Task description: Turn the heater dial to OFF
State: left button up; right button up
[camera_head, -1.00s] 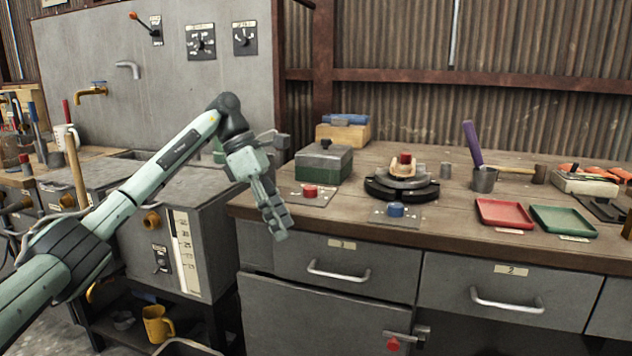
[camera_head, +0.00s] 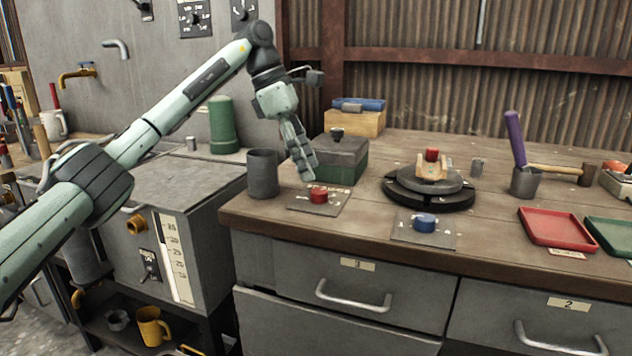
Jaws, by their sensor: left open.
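On the grey wall panel (camera_head: 150,55), a dark dial plate (camera_head: 194,18) with a round knob and several marks is cut by the top edge. A second dark dial plate (camera_head: 243,12) beside it is cut more. The lettering is too small to tell which is the heater dial or where its pointer stands. My left gripper (camera_head: 307,172) is open and empty, hanging fingers down over the bench's left end, near the red button (camera_head: 318,195). It is right of and well below both dials, touching neither. My right gripper is out of view.
A grey cup (camera_head: 263,174), a green-grey box (camera_head: 340,157), a blue button (camera_head: 425,222) and a round turntable (camera_head: 430,190) stand on the wooden bench (camera_head: 490,245). A green cylinder (camera_head: 222,126) stands behind the grey tank (camera_head: 180,185). A tap (camera_head: 77,75) juts from the panel.

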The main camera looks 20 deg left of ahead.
aim_at(319, 190)
pick_arm(q)
jog(key=x, duration=0.4)
jog(key=shift+f, duration=0.1)
jog(key=shift+d+f, duration=0.2)
jog(key=shift+f, duration=0.25)
jog(key=shift+w, duration=0.1)
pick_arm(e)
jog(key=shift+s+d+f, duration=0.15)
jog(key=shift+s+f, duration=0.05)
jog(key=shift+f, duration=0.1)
pick_arm(q)
jog(key=c, duration=1.1)
jog(key=shift+c, duration=0.2)
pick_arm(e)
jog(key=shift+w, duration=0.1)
